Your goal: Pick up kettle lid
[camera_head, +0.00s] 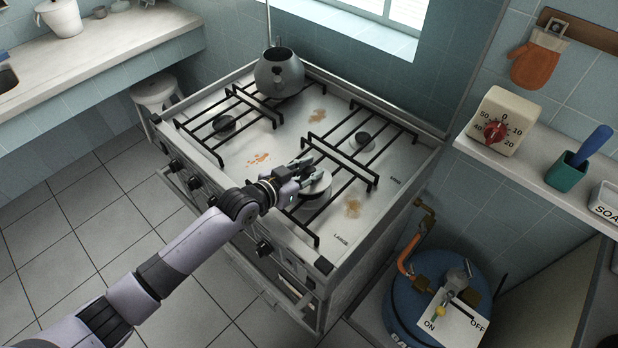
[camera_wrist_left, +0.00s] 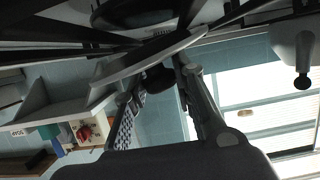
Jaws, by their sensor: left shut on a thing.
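The kettle lid (camera_head: 318,186) is a light grey disc at the front right burner of the stove. My left gripper (camera_head: 304,172) reaches over the stove from the left and is shut on the lid. In the left wrist view the lid (camera_wrist_left: 130,66) shows as a thin pale disc, with its dark knob (camera_wrist_left: 158,79) between the two fingers. Whether the lid touches the grate is hard to tell. The grey kettle (camera_head: 279,74) stands on the back left grate, apart from the gripper. My right gripper is not in view.
Black grates (camera_head: 345,160) rise above the stove top (camera_head: 255,140), which has brown stains. A shelf (camera_head: 540,175) at the right bears a timer (camera_head: 502,120) and a green cup (camera_head: 566,172). A blue gas cylinder (camera_head: 405,305) stands right of the stove. The tiled floor (camera_head: 90,230) is clear at left.

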